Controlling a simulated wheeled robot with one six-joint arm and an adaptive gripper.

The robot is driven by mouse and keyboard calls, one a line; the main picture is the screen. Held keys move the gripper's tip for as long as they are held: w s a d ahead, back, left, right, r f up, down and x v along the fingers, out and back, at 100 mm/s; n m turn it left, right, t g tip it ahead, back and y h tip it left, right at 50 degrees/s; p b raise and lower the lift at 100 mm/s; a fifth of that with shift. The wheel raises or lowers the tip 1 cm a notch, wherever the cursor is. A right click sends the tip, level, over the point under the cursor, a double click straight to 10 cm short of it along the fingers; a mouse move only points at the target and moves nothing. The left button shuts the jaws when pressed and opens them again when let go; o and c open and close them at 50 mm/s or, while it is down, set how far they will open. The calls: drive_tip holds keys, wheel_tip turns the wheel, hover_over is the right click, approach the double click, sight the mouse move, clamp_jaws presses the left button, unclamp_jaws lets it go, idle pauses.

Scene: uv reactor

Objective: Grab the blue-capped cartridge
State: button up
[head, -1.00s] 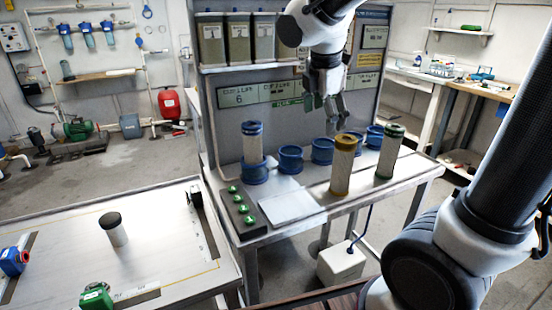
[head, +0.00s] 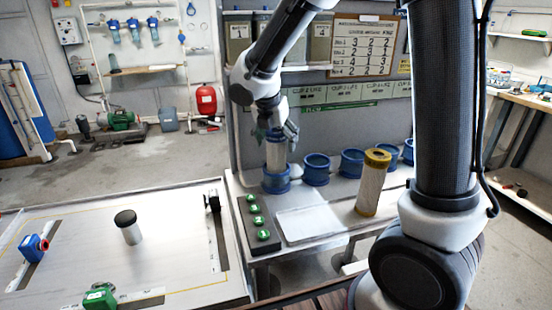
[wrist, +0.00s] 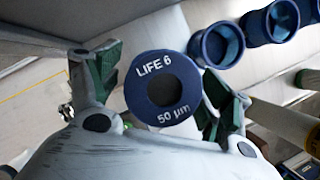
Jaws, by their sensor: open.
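The blue-capped cartridge (head: 275,154) stands upright in the leftmost blue cup (head: 276,182) on the bench, its pale body showing above the cup. In the wrist view the dark blue cap (wrist: 163,118) faces me, marked "LIFE 6" and "50 µm", with a dark centre hole. It lies between the spread fingers of my open gripper (wrist: 163,90). Whether either finger touches the cartridge, I cannot tell.
More blue cups (head: 317,170) stand in a row to the right. A yellow-capped cartridge (head: 371,184) stands on the bench at right. A green-button panel (head: 257,219) and white plate (head: 308,223) lie in front. A black-capped cylinder (head: 129,227) stands on the left table.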

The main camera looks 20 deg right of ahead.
drive_tip(key=c, duration=1.5)
drive_tip(key=shift+o, duration=0.2)
